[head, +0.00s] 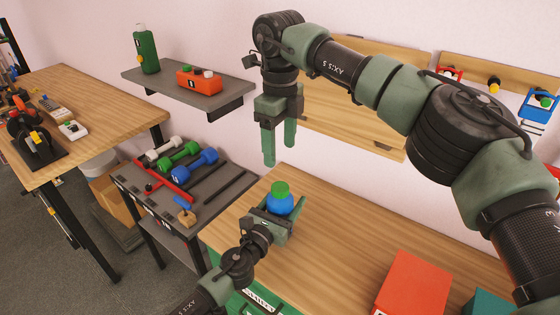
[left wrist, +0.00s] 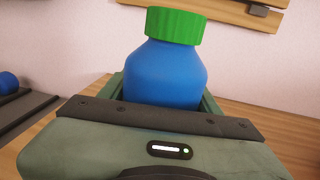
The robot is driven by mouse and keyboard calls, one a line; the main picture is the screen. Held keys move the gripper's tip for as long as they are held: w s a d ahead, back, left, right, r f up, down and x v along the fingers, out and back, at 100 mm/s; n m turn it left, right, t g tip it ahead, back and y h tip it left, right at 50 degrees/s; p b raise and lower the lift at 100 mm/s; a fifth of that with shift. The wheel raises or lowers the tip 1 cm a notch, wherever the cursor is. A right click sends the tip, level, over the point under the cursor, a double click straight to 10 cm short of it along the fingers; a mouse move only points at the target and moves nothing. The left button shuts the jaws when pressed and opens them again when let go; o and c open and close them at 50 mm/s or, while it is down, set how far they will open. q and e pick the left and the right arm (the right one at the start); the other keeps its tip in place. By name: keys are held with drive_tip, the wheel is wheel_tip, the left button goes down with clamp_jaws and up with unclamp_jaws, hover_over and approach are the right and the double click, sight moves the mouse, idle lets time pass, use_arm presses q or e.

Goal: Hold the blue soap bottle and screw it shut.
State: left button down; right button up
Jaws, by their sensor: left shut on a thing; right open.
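The blue soap bottle (head: 279,204) stands upright at the left part of the wooden table (head: 333,222). Its green cap (head: 281,188) sits on top. In the left wrist view the blue bottle (left wrist: 166,76) and the green cap (left wrist: 174,25) show close up; I cannot tell how tightly the cap is screwed. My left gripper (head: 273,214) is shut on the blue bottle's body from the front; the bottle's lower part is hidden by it. My right gripper (head: 279,144) is open and empty, pointing down above the bottle, with its fingers apart from the cap.
A dumbbell rack (head: 220,190) stands left of the table. A red box (head: 413,284) lies at the table's front right. The table's middle is clear.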

sight(280, 212)
drive_tip(key=shift+r, duration=0.4)
use_arm(q)
drive_tip(key=shift+c, duration=1.3)
unclamp_jaws()
drive_tip(key=shift+s, duration=0.1)
drive_tip(key=v, duration=0.7)
drive_tip(key=shift+f, duration=0.1)
drive_tip(key=shift+s+a, duration=0.15)
drive_tip(key=shift+s, duration=0.1)
